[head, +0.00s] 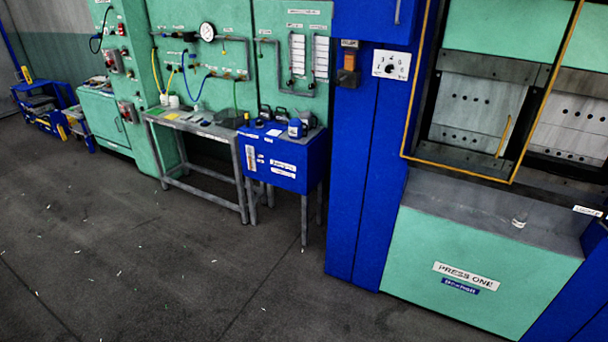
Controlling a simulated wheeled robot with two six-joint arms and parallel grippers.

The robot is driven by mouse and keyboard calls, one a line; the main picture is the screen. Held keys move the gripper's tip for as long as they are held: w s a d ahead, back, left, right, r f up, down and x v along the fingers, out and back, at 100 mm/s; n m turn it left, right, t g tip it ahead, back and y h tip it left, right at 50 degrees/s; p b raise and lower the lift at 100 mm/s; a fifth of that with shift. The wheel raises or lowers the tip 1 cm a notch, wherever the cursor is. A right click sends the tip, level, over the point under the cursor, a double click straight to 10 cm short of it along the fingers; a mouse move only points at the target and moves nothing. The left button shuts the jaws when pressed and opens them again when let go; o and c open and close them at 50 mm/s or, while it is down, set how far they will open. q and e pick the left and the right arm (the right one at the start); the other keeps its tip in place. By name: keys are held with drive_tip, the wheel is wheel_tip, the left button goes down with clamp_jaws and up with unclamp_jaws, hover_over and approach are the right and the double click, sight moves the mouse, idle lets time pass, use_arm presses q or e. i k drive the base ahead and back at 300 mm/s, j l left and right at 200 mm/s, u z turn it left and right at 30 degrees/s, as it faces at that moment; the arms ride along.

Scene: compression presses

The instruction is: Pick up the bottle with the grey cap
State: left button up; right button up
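A small blue bottle (296,129) stands upright near the right end of a blue cabinet on legs (280,165), left of the tall blue column. Its top looks pale, but it is too small to tell whether the cap is grey. Dark can-like containers (280,115) stand behind it on the same top. Two small white bottles (174,101) stand at the back of the grey bench to the left; their cap colours are unclear. Neither of my grippers is in view.
A grey metal bench (195,127) adjoins the blue cabinet. A green press (470,265) with a grey ledge and a clear cup-like object (519,220) fills the right. The blue column (355,180) stands between. Dark floor (150,260) in front is open, with small scraps.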

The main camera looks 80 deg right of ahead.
sight(519, 222)
drive_tip(key=z, duration=4.2)
